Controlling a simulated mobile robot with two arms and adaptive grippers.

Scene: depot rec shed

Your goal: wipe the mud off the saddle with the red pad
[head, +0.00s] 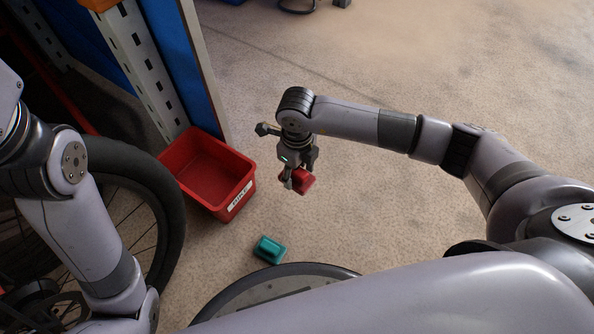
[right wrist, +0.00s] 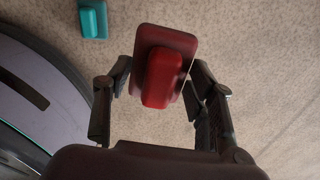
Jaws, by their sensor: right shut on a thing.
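My right gripper (head: 298,182) is shut on the red pad (head: 303,181) and holds it above the floor, right of the red bin. In the right wrist view the red pad (right wrist: 163,75) sits between the two fingers, its raised block facing the camera. I do not see the saddle or any mud in either view. A bicycle wheel (head: 172,205) shows at the left, partly hidden behind my left arm. My left arm comes in from the left, but its gripper is not in view.
A red bin (head: 240,193) with a white label stands on the floor beside the wheel and a rack post (head: 140,70). A teal pad (head: 270,249) lies on the floor near my base; it also shows in the right wrist view (right wrist: 93,19). The floor behind my right arm is mostly clear.

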